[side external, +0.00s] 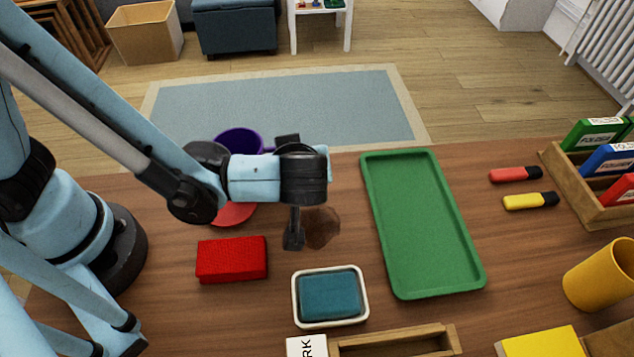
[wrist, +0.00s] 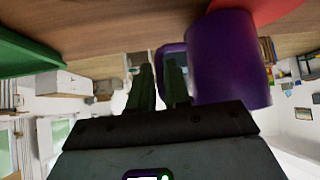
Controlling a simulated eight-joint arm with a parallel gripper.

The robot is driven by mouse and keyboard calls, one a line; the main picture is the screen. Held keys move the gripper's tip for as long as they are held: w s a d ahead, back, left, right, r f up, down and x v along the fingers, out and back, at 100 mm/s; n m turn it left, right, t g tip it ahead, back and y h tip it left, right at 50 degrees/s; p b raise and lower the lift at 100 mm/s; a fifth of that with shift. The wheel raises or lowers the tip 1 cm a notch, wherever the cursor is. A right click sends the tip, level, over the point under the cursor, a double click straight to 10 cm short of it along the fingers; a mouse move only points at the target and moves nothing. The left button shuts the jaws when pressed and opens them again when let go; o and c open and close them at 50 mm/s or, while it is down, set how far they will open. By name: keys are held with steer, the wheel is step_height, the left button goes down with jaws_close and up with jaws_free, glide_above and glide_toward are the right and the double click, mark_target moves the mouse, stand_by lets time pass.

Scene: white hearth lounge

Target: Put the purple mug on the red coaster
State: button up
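The purple mug (side external: 238,140) stands upright behind my arm in the side view; its lower part is hidden. In the wrist view, which is upside down, the mug (wrist: 226,60) is right of my fingers. Its handle reaches between them. My gripper (wrist: 160,76) appears shut on the handle, with one finger inside the loop. The red coaster (side external: 235,214) lies on the table below the mug, partly hidden by my arm. It also shows in the wrist view (wrist: 262,10) beside the mug's base. I cannot tell whether the mug touches it or hangs above.
A red block (side external: 232,260) and a teal sponge in a white dish (side external: 330,297) lie nearer the camera. A green tray (side external: 425,225) is to the right.

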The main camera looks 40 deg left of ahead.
steer(key=shift+o, duration=1.4)
steer(key=v, duration=0.7)
steer(key=shift+d+r, duration=0.2)
steer(key=shift+r, duration=0.05)
steer(key=shift+s, duration=0.1)
steer(key=w+a+r+m+h, duration=0.1)
steer(key=a+r+m+h, duration=0.1)
steer(key=a+m, duration=0.3)
steer(key=w+a+r+m+t+h, duration=0.1)
steer(key=a+m+h, duration=0.4)
steer(key=a, duration=0.9)
steer(key=shift+w+a+r+t, duration=0.25)
steer(key=shift+w+r+t, duration=0.05)
steer(key=shift+w+r, duration=0.4)
